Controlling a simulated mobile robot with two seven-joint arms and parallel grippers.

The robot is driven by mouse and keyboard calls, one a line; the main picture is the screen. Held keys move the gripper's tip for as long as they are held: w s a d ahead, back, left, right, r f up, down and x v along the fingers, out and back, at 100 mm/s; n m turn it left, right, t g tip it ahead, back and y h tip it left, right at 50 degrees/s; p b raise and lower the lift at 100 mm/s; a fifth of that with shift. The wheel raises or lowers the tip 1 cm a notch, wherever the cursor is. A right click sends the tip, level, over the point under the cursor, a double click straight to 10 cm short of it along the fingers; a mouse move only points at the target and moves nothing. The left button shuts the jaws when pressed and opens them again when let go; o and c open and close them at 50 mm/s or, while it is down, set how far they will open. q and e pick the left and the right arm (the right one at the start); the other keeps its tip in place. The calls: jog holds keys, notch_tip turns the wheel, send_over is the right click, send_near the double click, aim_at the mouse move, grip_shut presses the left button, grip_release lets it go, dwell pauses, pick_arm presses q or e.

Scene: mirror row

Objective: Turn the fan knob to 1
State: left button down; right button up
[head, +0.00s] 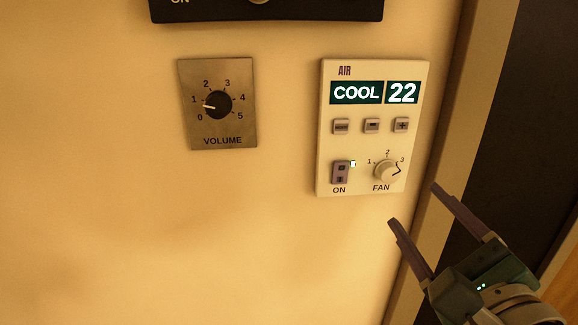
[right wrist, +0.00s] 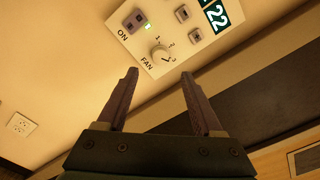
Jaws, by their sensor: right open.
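The fan knob (head: 386,171) is a round cream dial at the lower right of the white AIR panel (head: 325,120), with marks 1, 2 and 3 around it. Its dark pointer line sits on the right side, toward the 3. The knob (right wrist: 160,56) also shows in the right wrist view, ahead of the fingers. My right gripper (head: 414,205) is open and empty, below and right of the knob and apart from it. In the right wrist view its two fingers (right wrist: 160,73) stand spread, with the knob beyond the gap between them. My left gripper is not in view.
The panel reads COOL 22, with three buttons (head: 371,126) and an ON rocker switch (head: 340,172) beside a lit lamp. A VOLUME dial plate (head: 240,130) is to the left. A door frame (head: 440,150) runs close on the right. The wall below is clear.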

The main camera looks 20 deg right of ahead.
aim_at(389, 175)
jog(key=x, duration=0.8)
jog(key=shift+w, duration=0.35)
jog(key=shift+r, duration=0.1)
grip_shut()
